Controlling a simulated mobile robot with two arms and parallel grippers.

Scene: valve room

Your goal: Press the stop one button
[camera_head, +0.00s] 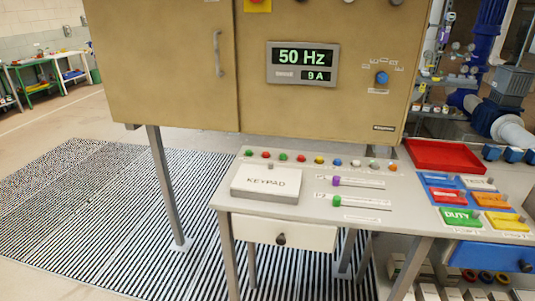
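A row of small coloured buttons runs along the back of the grey control desk (300,212). From the left they include a green button (248,153), a red button (265,155), a second green button (283,157) and a second red button (300,158). A yellow button (319,160) and a blue button (338,162) sit further right, with several more beyond. Their labels are too small to read, so I cannot tell which is stop one. Neither of my grippers is in view.
A white keypad cover (266,183), purple slider knob (336,181) and green slider knob (336,201) are in front of the buttons. A tan cabinet (170,75) with display (303,63) stands behind. A red tray (444,156) and coloured blocks (460,218) lie right.

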